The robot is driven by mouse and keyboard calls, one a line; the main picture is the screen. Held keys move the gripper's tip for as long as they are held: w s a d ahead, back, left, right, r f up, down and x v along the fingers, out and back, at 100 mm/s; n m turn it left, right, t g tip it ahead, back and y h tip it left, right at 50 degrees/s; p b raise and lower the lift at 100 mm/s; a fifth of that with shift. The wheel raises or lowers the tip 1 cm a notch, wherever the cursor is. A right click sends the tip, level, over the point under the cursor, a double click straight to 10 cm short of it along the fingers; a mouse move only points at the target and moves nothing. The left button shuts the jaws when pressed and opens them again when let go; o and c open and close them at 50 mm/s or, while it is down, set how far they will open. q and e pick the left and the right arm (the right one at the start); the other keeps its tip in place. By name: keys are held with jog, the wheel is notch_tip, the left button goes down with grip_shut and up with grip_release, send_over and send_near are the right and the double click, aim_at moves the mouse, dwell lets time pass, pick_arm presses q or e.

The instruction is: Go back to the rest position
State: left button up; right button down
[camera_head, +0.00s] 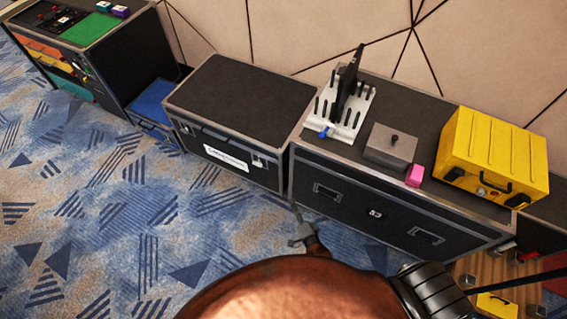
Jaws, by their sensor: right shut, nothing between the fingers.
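My right gripper (304,234) shows as a small grey shape just beyond my large copper-coloured arm link, low in the middle of the head view. It is shut with nothing held. It is over the carpet, in front of the long black case, and appears apart from it. Most of my right arm's wrist is hidden behind the copper link. My left gripper is not in view.
A long black case (345,221) carries a white rack (352,125), a grey box (390,148), a pink block (414,176) and a yellow case (492,155). A lower black case (235,105) stands left. Blue patterned carpet (120,230) is clear at left.

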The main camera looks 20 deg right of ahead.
jog(key=s+d+f+n+g+y+p, duration=0.2)
jog(key=s+f+n+g, duration=0.65)
jog(key=s+f, duration=1.3)
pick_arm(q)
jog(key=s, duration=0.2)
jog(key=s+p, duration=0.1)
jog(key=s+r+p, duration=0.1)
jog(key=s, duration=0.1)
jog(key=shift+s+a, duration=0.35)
pick_arm(e)
jog(key=s+d+f+n+g, duration=0.2)
jog(key=s, duration=0.8)
jog(key=s+d+f+n+g+h, duration=0.1)
jog(key=s+d+f+n+g, duration=0.1)
jog(key=s, duration=0.8)
jog(key=s+d+f+n+g+h, duration=0.1)
jog(key=s+d+f+n+g, duration=0.2)
jog(key=s, duration=0.7)
jog(key=shift+s+d+n+g, duration=0.15)
jog(key=shift+d+n+g, duration=0.2)
jog(key=shift+d+g, duration=0.15)
